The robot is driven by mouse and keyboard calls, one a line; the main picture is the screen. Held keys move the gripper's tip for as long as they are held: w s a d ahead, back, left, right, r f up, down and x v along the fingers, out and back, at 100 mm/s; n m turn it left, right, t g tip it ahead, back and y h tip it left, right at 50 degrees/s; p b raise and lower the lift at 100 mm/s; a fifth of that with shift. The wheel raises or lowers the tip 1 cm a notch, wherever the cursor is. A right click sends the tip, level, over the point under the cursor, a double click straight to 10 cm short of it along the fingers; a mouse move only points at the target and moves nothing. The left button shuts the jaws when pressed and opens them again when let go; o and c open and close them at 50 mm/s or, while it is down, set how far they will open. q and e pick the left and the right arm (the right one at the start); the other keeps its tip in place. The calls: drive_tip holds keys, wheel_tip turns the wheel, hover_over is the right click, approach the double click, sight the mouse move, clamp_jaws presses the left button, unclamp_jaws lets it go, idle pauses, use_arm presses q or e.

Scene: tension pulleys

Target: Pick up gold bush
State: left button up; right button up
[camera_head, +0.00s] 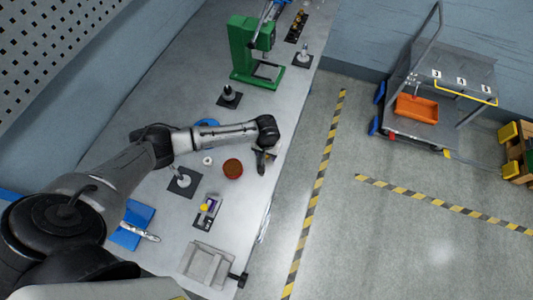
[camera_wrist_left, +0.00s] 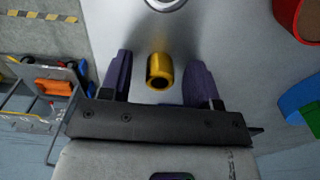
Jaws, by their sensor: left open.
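The gold bush (camera_wrist_left: 159,70) is a short, shiny gold cylinder with a dark bore, on the grey table in the left wrist view. My left gripper (camera_wrist_left: 158,78) is open, with one dark finger on each side of the bush and a visible gap to both. I cannot tell how far the fingertips are above the table. In the head view my left gripper (camera_head: 262,162) points down near the table's right edge, and the bush is not distinguishable there. My right gripper is not in view.
A red round container (camera_head: 232,168) and a small white ring (camera_head: 208,160) lie left of the gripper. A green press (camera_head: 245,50), a dark rack (camera_head: 297,22) and posts on black bases stand farther back. A grey block (camera_head: 206,264) is at the front. A cart (camera_head: 440,90) stands right.

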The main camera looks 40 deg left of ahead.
use_arm(q)
clamp_jaws()
idle(0.5)
drive_tip(key=shift+r, duration=0.1)
